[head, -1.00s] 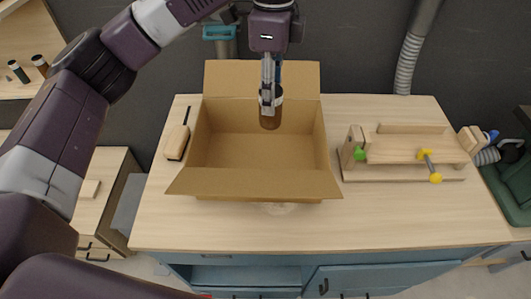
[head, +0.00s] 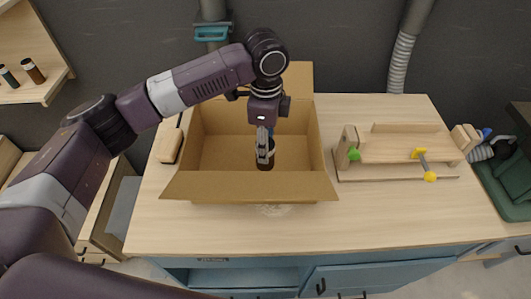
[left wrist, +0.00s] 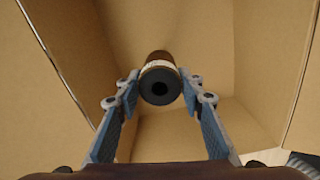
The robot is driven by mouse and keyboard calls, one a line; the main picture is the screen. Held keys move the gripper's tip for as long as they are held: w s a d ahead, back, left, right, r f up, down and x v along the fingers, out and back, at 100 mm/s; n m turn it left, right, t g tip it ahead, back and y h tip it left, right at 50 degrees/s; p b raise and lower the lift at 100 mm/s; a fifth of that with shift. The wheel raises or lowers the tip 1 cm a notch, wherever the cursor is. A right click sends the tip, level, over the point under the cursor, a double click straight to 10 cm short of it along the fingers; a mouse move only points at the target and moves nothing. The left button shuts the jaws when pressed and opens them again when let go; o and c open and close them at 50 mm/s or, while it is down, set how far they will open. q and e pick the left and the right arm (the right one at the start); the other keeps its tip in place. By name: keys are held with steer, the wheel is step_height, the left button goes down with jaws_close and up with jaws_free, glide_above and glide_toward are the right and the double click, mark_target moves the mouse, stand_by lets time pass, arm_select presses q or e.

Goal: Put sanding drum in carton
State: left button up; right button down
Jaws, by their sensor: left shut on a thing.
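The open carton (head: 215,186) stands on the workbench with its flaps spread. My left gripper (head: 265,150) points down into the carton opening. It is shut on the sanding drum (head: 266,162), a dark brown cylinder with a lighter band. In the left wrist view the drum (left wrist: 160,82) shows its black end with a hole, between the two fingers (left wrist: 160,100). Carton walls (left wrist: 215,50) surround it in that view. I cannot tell whether the drum touches the carton floor. My right gripper is not in view.
A wooden brush (head: 171,146) lies left of the carton. A wooden vise-like jig (head: 400,150) with green and yellow knobs stands to the right. The front strip of the workbench (head: 330,228) is clear. Two small bottles (head: 33,71) are on a shelf at upper left.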

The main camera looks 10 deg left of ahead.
arm_select(q)
step_height(320, 180, down, 4)
steer(key=shift+r+p, duration=0.2)
steer(key=shift+p, duration=0.15)
steer(key=shift+f, duration=0.35)
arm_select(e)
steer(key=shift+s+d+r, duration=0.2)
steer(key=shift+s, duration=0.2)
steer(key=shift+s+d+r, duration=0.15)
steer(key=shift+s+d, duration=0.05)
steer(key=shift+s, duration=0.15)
arm_select(q)
steer(key=o, duration=1.3)
steer(key=shift+c, duration=0.2)
step_height(320, 180, up, 11)
steer(key=b, duration=0.2)
steer(key=shift+f+b, duration=0.1)
steer(key=shift+b, duration=0.25)
steer(key=shift+r, duration=0.65)
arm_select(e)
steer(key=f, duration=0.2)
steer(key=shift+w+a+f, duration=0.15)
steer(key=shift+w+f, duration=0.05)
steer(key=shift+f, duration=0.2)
